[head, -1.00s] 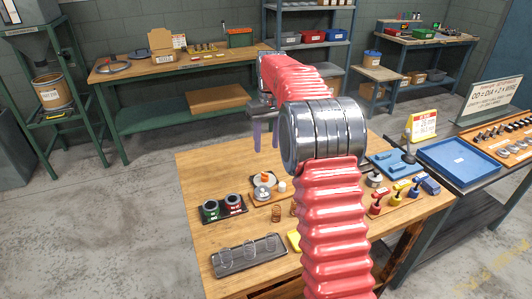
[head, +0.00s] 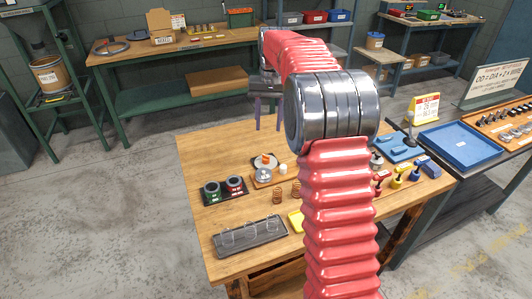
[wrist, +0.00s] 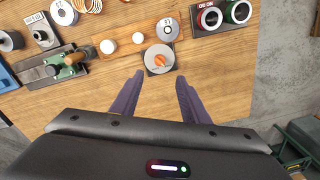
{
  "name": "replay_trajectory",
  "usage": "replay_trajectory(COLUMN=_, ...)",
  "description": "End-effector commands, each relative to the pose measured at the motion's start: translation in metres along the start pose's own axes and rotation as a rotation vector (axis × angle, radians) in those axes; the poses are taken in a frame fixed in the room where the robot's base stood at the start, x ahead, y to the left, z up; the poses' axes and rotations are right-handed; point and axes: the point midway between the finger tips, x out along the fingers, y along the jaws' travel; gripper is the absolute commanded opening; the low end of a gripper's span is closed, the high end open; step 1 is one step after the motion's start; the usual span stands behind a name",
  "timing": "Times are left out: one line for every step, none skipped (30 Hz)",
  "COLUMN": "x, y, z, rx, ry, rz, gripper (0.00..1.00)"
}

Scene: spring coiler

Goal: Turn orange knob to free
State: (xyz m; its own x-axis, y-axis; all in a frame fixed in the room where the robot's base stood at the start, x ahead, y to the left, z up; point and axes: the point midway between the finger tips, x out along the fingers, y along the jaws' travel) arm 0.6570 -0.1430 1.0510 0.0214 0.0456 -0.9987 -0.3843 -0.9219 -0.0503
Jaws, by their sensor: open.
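The orange knob (wrist: 159,61) sits in the middle of a pale round dial on a dark square plate in the wrist view. In the head view the dial (head: 265,161) is small, and the knob's pointing direction cannot be read. My gripper (wrist: 160,78) is open and empty, its two dark fingers pointing toward the knob, which lies just beyond and between the fingertips in the picture. In the head view my gripper (head: 268,128) hangs above the table's back part, apart from the dial. Any dial lettering is too small to read.
A wooden strip (wrist: 122,40) with white caps and a metal disc (wrist: 166,30) lies beside the dial. Red and green ringed parts (head: 223,190) stand close by. A grey tray (head: 250,235) is at the table's front.

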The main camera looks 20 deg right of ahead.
Motion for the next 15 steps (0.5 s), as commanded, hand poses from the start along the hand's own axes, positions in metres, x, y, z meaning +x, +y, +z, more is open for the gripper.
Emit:
replay_trajectory(x=0.0016, y=0.0005, z=0.0002, rx=0.053, ry=0.001, rz=0.0, gripper=0.41)
replay_trajectory(x=0.0025, y=0.0006, z=-0.0001, rx=0.085, ry=0.002, rz=0.0, gripper=0.41)
replay_trajectory(x=0.0034, y=0.0008, z=-0.0003, rx=0.123, ry=0.003, rz=-0.001, gripper=0.41)
replay_trajectory(x=0.0032, y=0.0008, z=-0.0009, rx=0.145, ry=0.005, rz=-0.001, gripper=0.41)
replay_trajectory(x=0.0033, y=0.0008, z=-0.0012, rx=0.164, ry=0.006, rz=-0.001, gripper=0.41)
replay_trajectory(x=0.0033, y=0.0009, z=-0.0015, rx=0.183, ry=0.007, rz=-0.002, gripper=0.41)
replay_trajectory(x=0.0033, y=0.0009, z=-0.0016, rx=0.191, ry=0.007, rz=-0.002, gripper=0.41)
replay_trajectory(x=0.0033, y=0.0009, z=-0.0017, rx=0.197, ry=0.008, rz=-0.002, gripper=0.41)
replay_trajectory(x=0.0033, y=0.0009, z=-0.0017, rx=0.202, ry=0.008, rz=-0.002, gripper=0.41)
replay_trajectory(x=0.0033, y=0.001, z=-0.0017, rx=0.203, ry=0.008, rz=-0.002, gripper=0.41)
replay_trajectory(x=0.0033, y=0.001, z=-0.0017, rx=0.203, ry=0.008, rz=-0.002, gripper=0.41)
replay_trajectory(x=0.0033, y=0.001, z=-0.0018, rx=0.202, ry=0.008, rz=-0.002, gripper=0.41)
replay_trajectory(x=0.0033, y=0.001, z=-0.0018, rx=0.202, ry=0.008, rz=-0.002, gripper=0.41)
replay_trajectory(x=0.0033, y=0.001, z=-0.0018, rx=0.202, ry=0.008, rz=-0.002, gripper=0.41)
replay_trajectory(x=0.0032, y=0.001, z=-0.0018, rx=0.201, ry=0.008, rz=-0.002, gripper=0.41)
